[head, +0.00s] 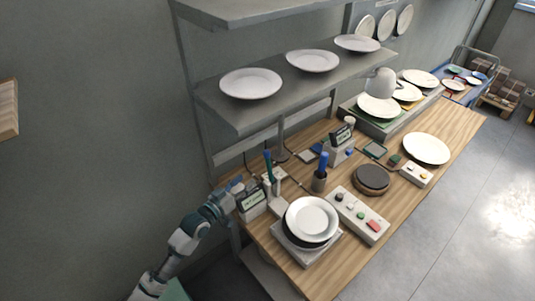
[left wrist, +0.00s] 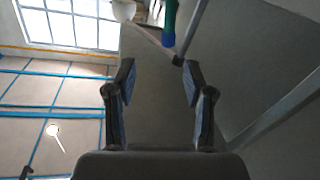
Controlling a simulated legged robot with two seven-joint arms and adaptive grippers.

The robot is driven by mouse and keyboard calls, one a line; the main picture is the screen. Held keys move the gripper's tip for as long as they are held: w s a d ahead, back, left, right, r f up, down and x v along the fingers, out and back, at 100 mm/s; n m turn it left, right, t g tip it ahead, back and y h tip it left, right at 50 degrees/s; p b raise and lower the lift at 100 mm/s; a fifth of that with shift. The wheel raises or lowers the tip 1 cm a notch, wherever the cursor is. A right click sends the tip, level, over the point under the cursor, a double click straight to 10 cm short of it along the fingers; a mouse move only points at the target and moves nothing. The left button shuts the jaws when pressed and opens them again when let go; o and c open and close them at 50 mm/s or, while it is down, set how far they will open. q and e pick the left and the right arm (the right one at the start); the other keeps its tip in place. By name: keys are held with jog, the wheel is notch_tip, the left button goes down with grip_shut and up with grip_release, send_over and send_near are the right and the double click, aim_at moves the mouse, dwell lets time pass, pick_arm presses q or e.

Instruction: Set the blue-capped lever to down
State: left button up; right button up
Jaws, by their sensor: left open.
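The blue-capped lever (head: 267,164) stands roughly upright at the back left of the wooden bench in the head view, beside a small display box (head: 252,203). In the left wrist view a green shaft with a blue cap (left wrist: 168,40) shows at the top, beyond the fingers; it appears to be the same lever. My left gripper (head: 235,187) is at the bench's left edge, left of the lever and apart from it. In the wrist view its fingers (left wrist: 160,82) are spread with nothing between them. My right gripper is not in view.
A stack of plates (head: 311,216) on a grey base and a button panel (head: 357,215) stand in front. A metal shelf (head: 290,83) with plates overhangs the back.

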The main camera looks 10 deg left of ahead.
aim_at(266, 159)
pick_arm(q)
jog(key=x, duration=0.9)
jog(key=a+x, duration=0.1)
jog(key=x, duration=0.4)
jog(key=shift+w, duration=0.45)
jog(key=shift+w+d+f, duration=0.15)
jog(key=shift+w+d, duration=0.1)
jog(key=shift+d, duration=0.25)
jog(key=shift+w+d+f, duration=0.15)
jog(key=shift+w+d, duration=0.15)
jog(key=shift+d, duration=0.15)
jog(key=shift+s+a, duration=0.1)
jog(key=shift+a, duration=0.15)
jog(key=shift+c, duration=1)
jog(key=shift+s+a+r, duration=0.1)
jog(key=shift+s+a, duration=0.1)
jog(key=shift+a, duration=0.65)
jog(key=c, duration=0.8)
jog(key=shift+a+r, duration=0.1)
jog(key=shift+a, duration=0.1)
grip_shut()
jog(key=shift+s+d+r, duration=0.1)
jog(key=shift+s+d, duration=0.1)
jog(key=shift+d, duration=0.25)
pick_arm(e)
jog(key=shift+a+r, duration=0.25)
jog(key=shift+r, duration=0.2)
